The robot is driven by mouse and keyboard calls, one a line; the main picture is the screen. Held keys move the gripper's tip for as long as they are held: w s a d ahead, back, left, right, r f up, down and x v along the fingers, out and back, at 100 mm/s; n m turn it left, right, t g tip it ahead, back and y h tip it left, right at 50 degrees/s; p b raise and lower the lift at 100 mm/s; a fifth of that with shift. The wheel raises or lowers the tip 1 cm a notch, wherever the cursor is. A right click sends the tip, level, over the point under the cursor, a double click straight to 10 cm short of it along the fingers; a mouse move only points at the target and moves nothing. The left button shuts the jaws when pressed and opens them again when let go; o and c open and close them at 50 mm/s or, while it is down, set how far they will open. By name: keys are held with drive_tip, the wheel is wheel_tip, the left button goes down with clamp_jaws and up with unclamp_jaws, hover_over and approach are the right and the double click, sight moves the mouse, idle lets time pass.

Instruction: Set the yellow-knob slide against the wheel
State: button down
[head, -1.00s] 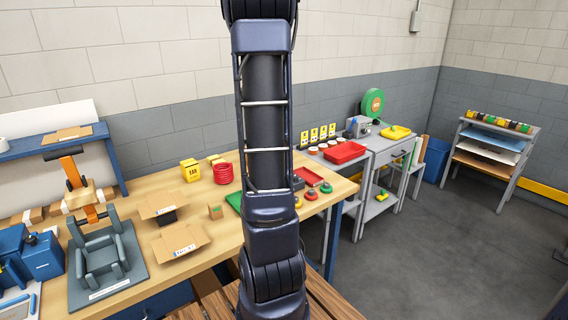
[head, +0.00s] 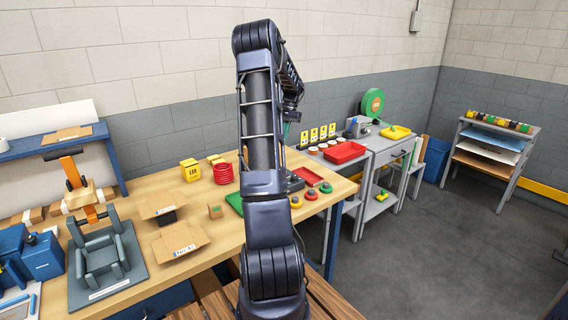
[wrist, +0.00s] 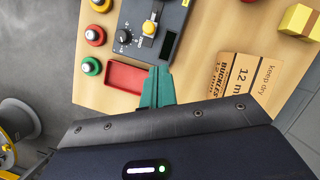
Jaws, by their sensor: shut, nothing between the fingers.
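In the wrist view, a dark grey control box (wrist: 176,14) lies at the top. A yellow knob (wrist: 149,28) sits on its pale metal slide. Just left of the slide is a round black dial (wrist: 124,38) with white marks; I cannot tell whether this is the wheel. My gripper (wrist: 157,72) has teal fingers, shut and empty, pointing toward the box and apart from the knob. In the head view the box (head: 294,184) is partly hidden behind my arm, and the slide is too small to make out.
In the wrist view, a red tray (wrist: 124,76) lies left of my fingers, with red and green buttons beyond it, including a green one (wrist: 90,66). A cardboard piece (wrist: 240,75) lies to the right, and a yellow block (wrist: 298,20) at upper right.

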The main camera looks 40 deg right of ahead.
drive_tip(key=shift+m, duration=0.3)
drive_tip(key=d+f, duration=0.2)
drive_tip(key=d, duration=0.1)
drive_tip(key=shift+d+f, duration=0.25)
drive_tip(key=shift+f, duration=0.15)
drive_tip(key=x, duration=1)
drive_tip(key=shift+s+a+r, duration=0.1)
drive_tip(key=shift+s+a, duration=0.3)
drive_tip(key=shift+a, duration=0.3)
drive_tip(key=shift+s+a, duration=0.25)
drive_tip(key=shift+a, duration=0.25)
drive_tip(key=shift+s+a, duration=0.4)
drive_tip(key=shift+a, duration=0.3)
drive_tip(key=shift+a, duration=1.85)
